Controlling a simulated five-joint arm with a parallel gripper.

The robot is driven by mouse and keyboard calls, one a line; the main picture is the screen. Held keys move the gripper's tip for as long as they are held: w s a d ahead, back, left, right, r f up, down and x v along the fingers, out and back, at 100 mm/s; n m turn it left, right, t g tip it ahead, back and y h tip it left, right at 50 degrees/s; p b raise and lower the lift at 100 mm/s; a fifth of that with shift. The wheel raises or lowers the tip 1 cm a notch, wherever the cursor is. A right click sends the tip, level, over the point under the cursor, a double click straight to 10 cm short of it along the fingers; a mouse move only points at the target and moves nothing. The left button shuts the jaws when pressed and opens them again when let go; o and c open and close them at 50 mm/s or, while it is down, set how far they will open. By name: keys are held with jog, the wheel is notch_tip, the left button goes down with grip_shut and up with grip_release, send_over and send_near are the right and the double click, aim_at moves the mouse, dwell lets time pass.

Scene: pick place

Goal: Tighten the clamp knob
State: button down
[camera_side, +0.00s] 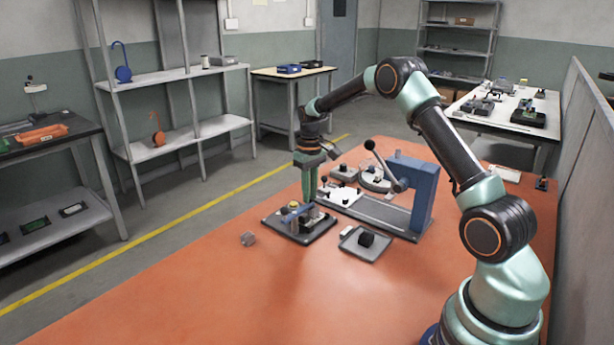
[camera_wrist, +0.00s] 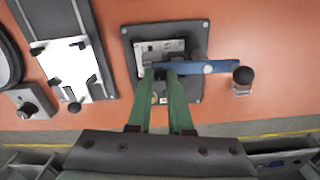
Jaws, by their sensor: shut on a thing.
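A clamp fixture stands on a dark square plate (camera_side: 322,231) on the orange table, and the plate also shows in the wrist view (camera_wrist: 196,28). A blue bar (camera_side: 297,213) crosses the fixture; in the wrist view the bar (camera_wrist: 215,67) runs right from the fingertips. My gripper (camera_side: 309,198) points down over the fixture. In the wrist view its green fingers (camera_wrist: 160,72) are shut at the bar's left end, around what seems to be the clamp knob. The fingertips mostly hide the knob, so its exact shape and seating cannot be told.
A blue press frame (camera_side: 413,190) with a black-balled lever stands close behind, to the right. A grey tray (camera_side: 365,245) with a black block lies at the right. The front of the table is clear.

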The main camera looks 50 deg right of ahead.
jog(key=m, duration=0.5)
jog(key=shift+w+r+m, duration=0.15)
jog(key=shift+r+m, duration=0.15)
jog(key=shift+m, duration=2.2)
jog(key=c, duration=0.8)
grip_release()
jog(key=shift+f, duration=0.15)
